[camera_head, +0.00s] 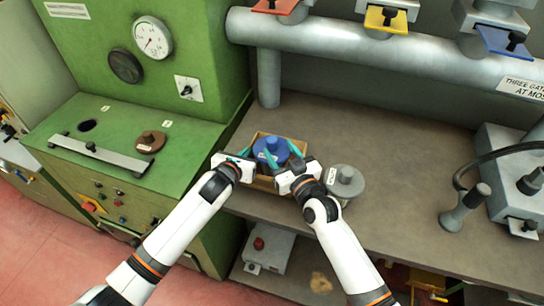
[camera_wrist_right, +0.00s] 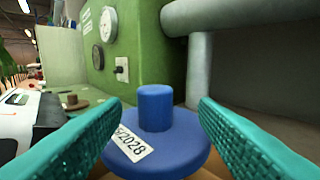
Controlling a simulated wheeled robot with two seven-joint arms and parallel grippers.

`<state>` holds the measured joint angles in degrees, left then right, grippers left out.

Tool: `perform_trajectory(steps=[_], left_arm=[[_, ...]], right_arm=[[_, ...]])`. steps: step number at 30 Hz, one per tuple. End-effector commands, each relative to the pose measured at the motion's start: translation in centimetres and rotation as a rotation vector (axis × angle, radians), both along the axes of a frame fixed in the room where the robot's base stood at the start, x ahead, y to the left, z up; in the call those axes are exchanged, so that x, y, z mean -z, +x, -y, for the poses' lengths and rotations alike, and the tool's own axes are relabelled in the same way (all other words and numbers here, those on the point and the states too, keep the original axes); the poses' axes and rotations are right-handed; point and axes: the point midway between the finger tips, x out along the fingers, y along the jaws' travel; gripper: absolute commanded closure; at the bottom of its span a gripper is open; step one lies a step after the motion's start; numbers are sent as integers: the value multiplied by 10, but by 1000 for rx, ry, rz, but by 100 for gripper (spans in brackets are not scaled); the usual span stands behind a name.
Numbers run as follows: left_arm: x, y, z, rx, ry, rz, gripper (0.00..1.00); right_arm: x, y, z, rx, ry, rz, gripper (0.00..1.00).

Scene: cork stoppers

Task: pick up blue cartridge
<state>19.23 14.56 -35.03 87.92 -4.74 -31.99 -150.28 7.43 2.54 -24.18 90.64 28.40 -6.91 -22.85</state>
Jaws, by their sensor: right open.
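The blue cartridge (camera_head: 271,146) is a round disc with a knob on top, in a shallow wooden box (camera_head: 264,184) on the grey bench. It fills the lower middle of the right wrist view (camera_wrist_right: 178,152), with a white label ending in 2028. My right gripper (camera_head: 276,150) is open. Its teal fingers stand on either side of the blue knob, with gaps between fingers and knob in the right wrist view (camera_wrist_right: 160,103). My left gripper (camera_head: 245,154) is at the box's left side, close to the cartridge. Its finger gap is not clear.
A grey cartridge (camera_head: 345,181) stands right of the box, close to my right gripper. A green cabinet with a brown cartridge (camera_head: 151,141) and a metal bar (camera_head: 100,154) is at left. A thick pipe (camera_head: 350,48) crosses behind. Bench space is free right of centre.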

Motion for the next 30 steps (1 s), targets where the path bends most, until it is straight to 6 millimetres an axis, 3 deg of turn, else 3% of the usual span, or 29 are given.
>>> perform_trajectory(steps=[9, 17, 27, 30], left_arm=[[0, 0, 0, 0, 0, 0, 100], [0, 0, 0, 0, 0, 0, 100], [0, 0, 0, 0, 0, 0, 100], [0, 0, 0, 0, 0, 0, 100]], right_arm=[[2, 36, -23, 0, -1, 0, 46], [3, 39, -25, 0, 0, 0, 46], [3, 38, -24, 0, -1, 0, 98], [3, 38, -24, 0, -1, 0, 100]])
